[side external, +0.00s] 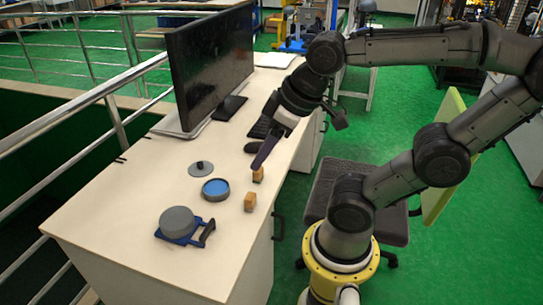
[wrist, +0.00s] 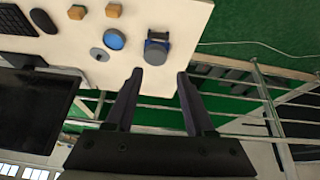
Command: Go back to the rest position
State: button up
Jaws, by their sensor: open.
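My gripper (wrist: 160,78) is open and empty in the wrist view, its two dark fingers apart with the desk edge and railing behind them. In the side view my gripper (side external: 258,164) hangs above the right part of the desk, by a small wooden block (side external: 258,174). Whether it touches that block is hard to tell there; in the wrist view both wooden blocks (wrist: 77,12) and (wrist: 113,11) lie well away from the fingers. The second block (side external: 250,201) stands nearer the front edge in the side view.
On the desk (side external: 120,255) are a blue-topped round dish (side external: 215,188), a grey disc with a knob (side external: 201,169), and a grey cylinder on a blue holder (side external: 178,223). A monitor (side external: 210,65), keyboard and mouse stand farther back. A chair (side external: 340,195) is beside the desk.

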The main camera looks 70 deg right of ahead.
jog(key=shift+s+a+f+m, duration=0.15)
jog(key=shift+s+f+m, duration=0.15)
jog(key=shift+s+f, duration=0.4)
